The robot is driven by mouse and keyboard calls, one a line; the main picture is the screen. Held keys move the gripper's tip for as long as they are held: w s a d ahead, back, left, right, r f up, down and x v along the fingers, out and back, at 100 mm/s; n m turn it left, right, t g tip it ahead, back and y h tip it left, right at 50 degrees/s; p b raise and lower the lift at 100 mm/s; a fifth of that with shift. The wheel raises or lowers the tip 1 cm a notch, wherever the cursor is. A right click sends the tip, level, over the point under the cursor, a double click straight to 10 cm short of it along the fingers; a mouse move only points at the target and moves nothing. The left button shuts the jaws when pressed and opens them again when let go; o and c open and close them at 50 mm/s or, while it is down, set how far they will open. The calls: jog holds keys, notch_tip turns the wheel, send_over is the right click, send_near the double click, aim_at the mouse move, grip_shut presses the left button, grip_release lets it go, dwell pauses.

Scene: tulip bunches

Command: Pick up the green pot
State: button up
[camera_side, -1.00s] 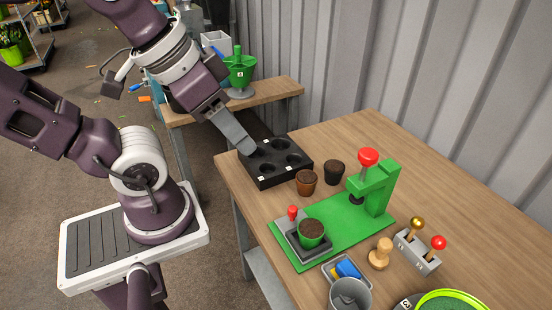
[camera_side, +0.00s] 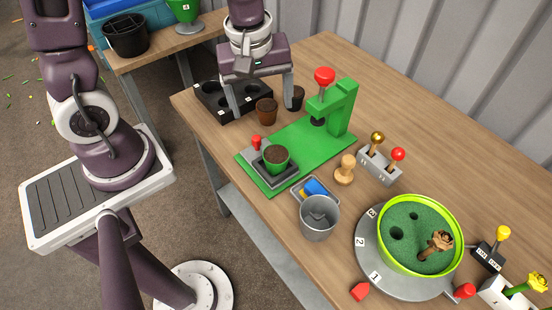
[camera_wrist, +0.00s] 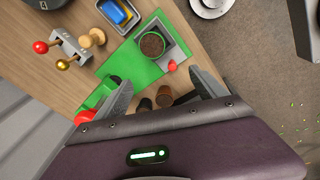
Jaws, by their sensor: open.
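The green pot (camera_side: 277,167), filled with dark soil, stands upright in a grey holder on the green base plate (camera_side: 310,142). In the wrist view the green pot (camera_wrist: 142,55) shows beyond my fingers. My gripper (camera_side: 263,106) is open with fingers pointing down, behind the green pot and near the black tray. A brown pot (camera_side: 266,113) and a black pot (camera_side: 297,99) stand close by the fingers. Whether the fingers touch them cannot be told.
A green press with a red knob (camera_side: 324,76) rises right of my gripper. The black tray (camera_side: 232,118) with holes lies left. A wooden stamp (camera_side: 344,171), a lever box (camera_side: 379,167), a grey cup (camera_side: 319,222) and a large green planter (camera_side: 380,240) on a turntable stand nearer the front.

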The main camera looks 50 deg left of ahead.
aim_at(277, 155)
jog(key=f+n, duration=0.1)
jog(key=f, duration=0.1)
jog(key=d+f+n+g, duration=0.1)
jog(key=f, duration=0.2)
jog(key=d+f+n, duration=0.1)
jog(key=f+n, duration=0.1)
jog(key=f, duration=0.1)
jog(key=shift+w+h, duration=0.3)
jog(key=shift+w, duration=0.05)
jog(key=f, duration=0.4)
jog(key=d+f, duration=0.1)
jog(key=f, duration=0.2)
jog(key=shift+w, duration=0.35)
jog(key=c, duration=1.7)
jog(key=shift+o, duration=0.2)
jog(key=r, duration=0.9)
jog(key=shift+w+a+r, duration=0.2)
jog(key=shift+a+r, duration=0.1)
jog(key=shift+r, duration=0.1)
jog(key=w+a+n, duration=0.1)
jog(key=w+a, duration=0.2)
jog(key=a, duration=0.6)
jog(key=w+a, duration=0.2)
jog(key=a, duration=0.7)
jog(key=s+a, duration=0.3)
jog(key=a, duration=1.2)
jog(key=shift+s+a+f+n, duration=0.2)
jog(key=shift+a+n, duration=0.2)
